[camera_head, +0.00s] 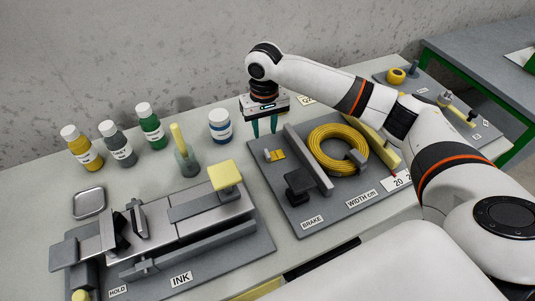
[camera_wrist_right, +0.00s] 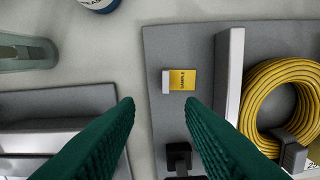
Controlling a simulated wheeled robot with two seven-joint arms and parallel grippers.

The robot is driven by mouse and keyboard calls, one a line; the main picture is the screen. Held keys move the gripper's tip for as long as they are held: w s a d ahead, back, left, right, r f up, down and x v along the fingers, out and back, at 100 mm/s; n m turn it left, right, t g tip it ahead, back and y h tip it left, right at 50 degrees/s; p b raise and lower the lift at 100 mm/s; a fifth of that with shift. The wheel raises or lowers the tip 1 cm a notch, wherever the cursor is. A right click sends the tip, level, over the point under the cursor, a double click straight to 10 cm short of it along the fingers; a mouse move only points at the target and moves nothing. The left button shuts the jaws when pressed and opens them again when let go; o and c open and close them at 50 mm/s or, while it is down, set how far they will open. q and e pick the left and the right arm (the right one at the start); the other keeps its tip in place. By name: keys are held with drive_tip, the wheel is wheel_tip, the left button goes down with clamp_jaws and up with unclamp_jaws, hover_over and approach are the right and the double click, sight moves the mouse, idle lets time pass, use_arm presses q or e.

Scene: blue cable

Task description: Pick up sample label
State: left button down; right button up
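The sample label is a small yellow tag (camera_head: 278,154) with a white end piece, lying on the left part of the grey brake board. In the right wrist view the label (camera_wrist_right: 183,80) reads "SAMPLE" and lies ahead of the fingers, slightly right of the middle. My right gripper (camera_head: 265,129) is open and empty, pointing down above the board's back left edge, just behind the label and apart from it. In the wrist view its green fingers (camera_wrist_right: 160,103) are spread wide. My left gripper is not in view.
A grey upright bar (camera_head: 307,159) stands just right of the label, with a yellow cable coil (camera_head: 338,132) beyond it. A dark block (camera_head: 299,187) sits in front of the label.

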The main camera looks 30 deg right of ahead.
hover_over(268, 154)
wheel_tip(268, 154, down, 4)
drive_tip(key=shift+f+p, duration=0.35)
drive_tip(key=shift+f, duration=2.85)
drive_tip(key=shift+c, duration=0.3)
clamp_jaws()
